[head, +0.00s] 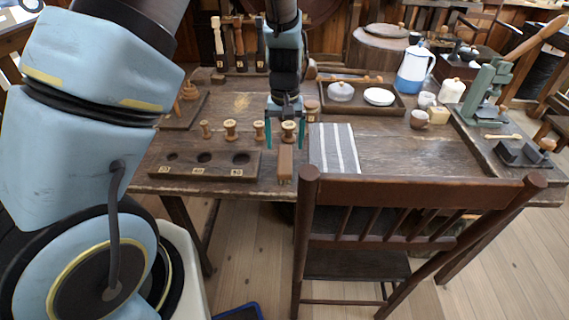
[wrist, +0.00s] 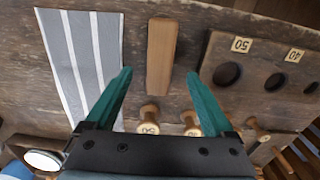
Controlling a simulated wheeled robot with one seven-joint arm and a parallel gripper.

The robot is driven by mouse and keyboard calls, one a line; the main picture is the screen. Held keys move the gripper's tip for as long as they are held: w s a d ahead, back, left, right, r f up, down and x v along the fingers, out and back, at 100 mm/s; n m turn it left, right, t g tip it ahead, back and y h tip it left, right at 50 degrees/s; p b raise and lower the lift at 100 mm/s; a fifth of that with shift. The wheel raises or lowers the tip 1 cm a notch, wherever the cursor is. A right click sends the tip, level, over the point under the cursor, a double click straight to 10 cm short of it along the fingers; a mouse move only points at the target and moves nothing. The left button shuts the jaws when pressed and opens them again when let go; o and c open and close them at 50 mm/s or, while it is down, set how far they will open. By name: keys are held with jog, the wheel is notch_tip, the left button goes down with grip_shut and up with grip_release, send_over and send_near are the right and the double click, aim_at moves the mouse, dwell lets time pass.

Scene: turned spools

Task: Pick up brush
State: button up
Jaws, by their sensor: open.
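A plain brown wooden block (head: 286,163), likely the brush seen from its back, lies on the worn table near its front edge. No bristles show. In the wrist view the block (wrist: 162,57) lies lengthwise ahead of the fingers, in line with the gap between them. My gripper (head: 286,143) is open with teal fingers pointing down, and nothing is held. In the wrist view the fingertips (wrist: 158,75) stand one on each side of the block's near end. I cannot tell how far above the table they are.
A dark board with holes and number labels (head: 200,173) lies left of the block, with several wooden spools (head: 230,130) behind it. A grey striped cloth (head: 334,149) lies to the right. A brown chair (head: 420,188) stands at the table's front. A tray (head: 361,109) sits farther back.

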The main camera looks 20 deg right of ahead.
aim_at(285, 158)
jog(key=shift+w+f+p, duration=0.1)
jog(key=shift+f+p, duration=1.1)
jog(key=shift+f, duration=2.55)
grip_shut()
